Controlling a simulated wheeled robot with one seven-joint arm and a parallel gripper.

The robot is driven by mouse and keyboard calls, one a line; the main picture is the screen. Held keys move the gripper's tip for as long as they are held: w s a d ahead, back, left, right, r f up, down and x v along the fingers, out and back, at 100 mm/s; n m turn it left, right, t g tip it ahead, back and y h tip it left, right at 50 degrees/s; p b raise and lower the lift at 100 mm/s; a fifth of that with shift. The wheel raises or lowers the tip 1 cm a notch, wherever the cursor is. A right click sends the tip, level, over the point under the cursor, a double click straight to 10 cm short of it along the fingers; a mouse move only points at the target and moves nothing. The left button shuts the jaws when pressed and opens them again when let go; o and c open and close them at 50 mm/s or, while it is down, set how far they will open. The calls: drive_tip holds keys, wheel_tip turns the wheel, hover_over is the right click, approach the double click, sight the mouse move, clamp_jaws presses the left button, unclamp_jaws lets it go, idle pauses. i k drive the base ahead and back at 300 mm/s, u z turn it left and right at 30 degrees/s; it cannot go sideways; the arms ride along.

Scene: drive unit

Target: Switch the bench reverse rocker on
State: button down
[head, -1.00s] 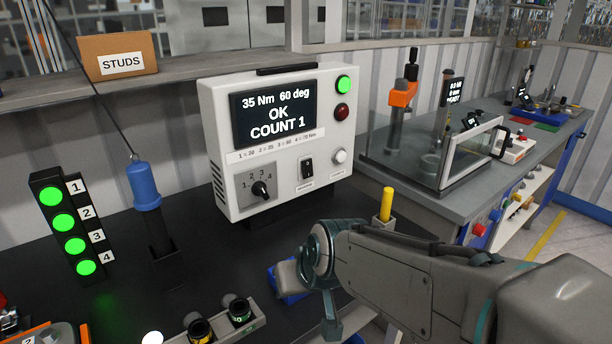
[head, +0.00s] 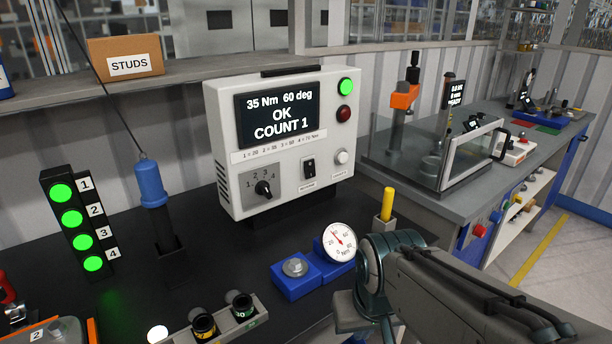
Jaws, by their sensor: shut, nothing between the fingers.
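The controller box (head: 222,140) stands on the dark bench, its display reading "35 Nm 60 deg OK COUNT 1". The small black rocker (head: 309,168) sits low on its front panel, right of the rotary selector (head: 264,188) and left of a white button (head: 342,157). A label too small to read clearly is under the rocker. I cannot tell which way the rocker is tipped. My arm comes in from the lower right, and its wrist is below and right of the box, apart from it. My gripper's fingers do not show.
A dial gauge (head: 339,241) and a blue block (head: 297,282) stand before the box, close to my wrist. A blue-handled tool (head: 151,184) and a stack of green lamps (head: 72,218) are on the left. A yellow-topped post (head: 388,203) rises behind my wrist.

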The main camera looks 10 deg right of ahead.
sight(309, 167)
drive_tip(key=k, duration=0.6)
drive_tip(key=z, duration=0.65)
drive_tip(key=i, duration=1.2)
drive_tip(key=u, duration=0.45)
